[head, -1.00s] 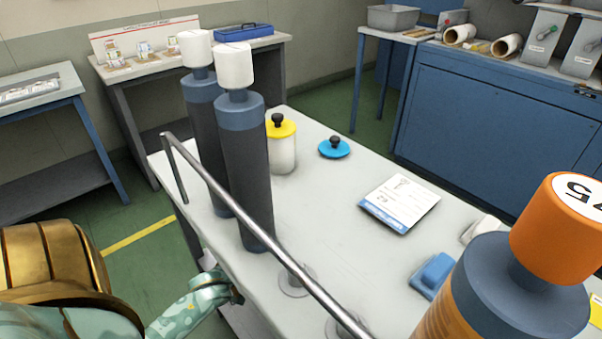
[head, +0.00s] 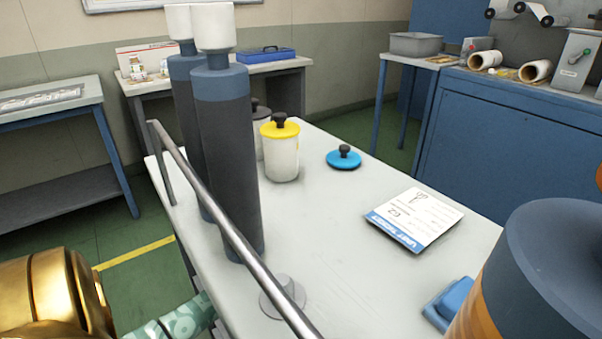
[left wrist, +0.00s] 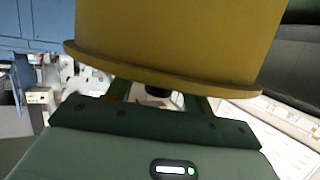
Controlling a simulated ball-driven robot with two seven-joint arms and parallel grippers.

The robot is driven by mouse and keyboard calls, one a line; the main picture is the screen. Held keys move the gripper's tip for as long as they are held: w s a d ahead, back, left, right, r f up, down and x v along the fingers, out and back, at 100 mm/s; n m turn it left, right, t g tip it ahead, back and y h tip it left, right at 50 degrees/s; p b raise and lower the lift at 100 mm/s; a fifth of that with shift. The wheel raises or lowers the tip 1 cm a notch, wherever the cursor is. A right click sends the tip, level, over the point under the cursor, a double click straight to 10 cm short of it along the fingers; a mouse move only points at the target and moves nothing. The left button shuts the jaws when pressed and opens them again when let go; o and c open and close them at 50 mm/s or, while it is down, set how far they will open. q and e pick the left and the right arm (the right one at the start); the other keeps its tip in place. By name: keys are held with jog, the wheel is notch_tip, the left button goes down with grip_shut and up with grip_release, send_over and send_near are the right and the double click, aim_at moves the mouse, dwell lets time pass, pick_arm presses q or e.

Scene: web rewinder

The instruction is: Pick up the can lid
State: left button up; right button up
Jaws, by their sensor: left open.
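A round blue can lid (head: 344,159) with a black knob lies flat on the pale table, apart from other things. Left of it stands a white can (head: 282,160) with a yellow lid (head: 280,128) and black knob on it. A second can with a grey lid (head: 261,112) is partly hidden behind it. My left gripper (left wrist: 160,98) shows in the left wrist view, open; a large gold part covers much of its finger area. In the head view only parts of my left arm show at bottom left, well short of the blue lid. My right gripper is out of view.
Two tall dark rollers (head: 228,150) with white caps and a slanting metal bar (head: 225,220) stand along the table's left side. A printed card (head: 415,219), a blue block (head: 450,300) and a large blue-grey roller (head: 560,265) are at right. The table around the blue lid is clear.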

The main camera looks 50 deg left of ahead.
pick_arm(q)
jog(key=shift+w, duration=0.2)
jog(key=c, duration=1.1)
